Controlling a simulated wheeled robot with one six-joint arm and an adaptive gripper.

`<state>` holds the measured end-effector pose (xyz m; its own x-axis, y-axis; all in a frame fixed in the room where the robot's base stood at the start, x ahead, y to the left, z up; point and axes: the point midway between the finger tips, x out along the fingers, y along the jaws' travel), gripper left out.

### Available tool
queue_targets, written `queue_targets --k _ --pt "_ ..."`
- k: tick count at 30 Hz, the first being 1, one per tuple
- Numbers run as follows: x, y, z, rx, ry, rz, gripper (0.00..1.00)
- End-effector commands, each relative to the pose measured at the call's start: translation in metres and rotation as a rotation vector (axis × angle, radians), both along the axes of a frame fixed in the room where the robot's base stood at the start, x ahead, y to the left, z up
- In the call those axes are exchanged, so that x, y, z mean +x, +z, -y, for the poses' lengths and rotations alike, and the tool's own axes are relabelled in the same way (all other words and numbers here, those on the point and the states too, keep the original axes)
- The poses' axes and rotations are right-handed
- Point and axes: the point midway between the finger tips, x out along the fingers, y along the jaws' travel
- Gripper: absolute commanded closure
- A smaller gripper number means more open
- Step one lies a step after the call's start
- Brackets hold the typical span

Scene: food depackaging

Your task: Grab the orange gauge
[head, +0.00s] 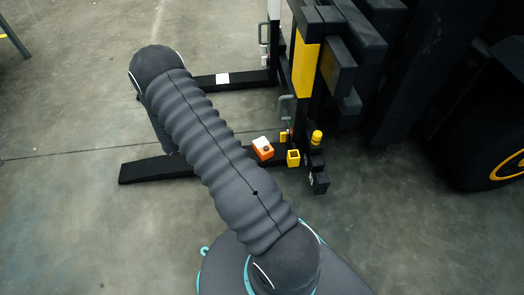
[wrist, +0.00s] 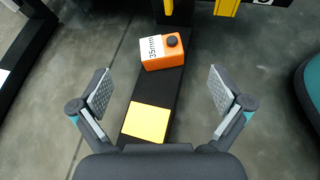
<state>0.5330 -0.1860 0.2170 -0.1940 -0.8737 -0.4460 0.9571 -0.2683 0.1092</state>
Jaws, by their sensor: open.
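The orange gauge (wrist: 163,61) is a small orange box with a white label reading "35mm" and a black knob on top. It sits on a black beam (wrist: 176,88) in the wrist view, beyond my open gripper (wrist: 160,90). The fingers are spread wide to either side of the beam, with nothing between the pads touching them. In the head view the gauge (head: 265,151) shows just right of my arm, on the low black leg of a frame. My gripper is hidden behind my arm there.
A yellow square (wrist: 147,122) is on the beam nearer to me than the gauge. Yellow parts (head: 293,158) and a black upright with a yellow panel (head: 305,68) stand close right of the gauge. The concrete floor (head: 70,215) at left is clear.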

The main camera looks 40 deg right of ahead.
Motion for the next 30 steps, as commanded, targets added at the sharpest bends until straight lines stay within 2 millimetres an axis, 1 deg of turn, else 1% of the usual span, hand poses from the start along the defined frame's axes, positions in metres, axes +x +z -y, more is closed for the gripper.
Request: queue_targets --k 1,3,6,7,11,13,21,24,27,30 --pt "-0.002 -0.020 0.002 -0.011 0.025 -0.033 0.00" --pt "-0.002 -0.039 0.004 -0.025 0.056 -0.067 0.00" --pt "-0.003 -0.057 0.006 -0.039 0.088 -0.101 0.00" --pt "-0.003 -0.060 0.007 -0.042 0.096 -0.108 0.00" --pt "-0.004 -0.071 0.012 -0.048 0.110 -0.124 0.00" --pt "-0.006 -0.074 0.020 -0.049 0.111 -0.125 0.00" --pt "-0.013 -0.093 0.063 -0.047 0.109 -0.124 0.00" --pt "-0.014 -0.098 0.076 -0.047 0.111 -0.123 0.00" --pt "-0.015 -0.101 0.083 -0.047 0.111 -0.123 0.00" --pt "-0.016 -0.102 0.087 -0.047 0.112 -0.123 0.00"
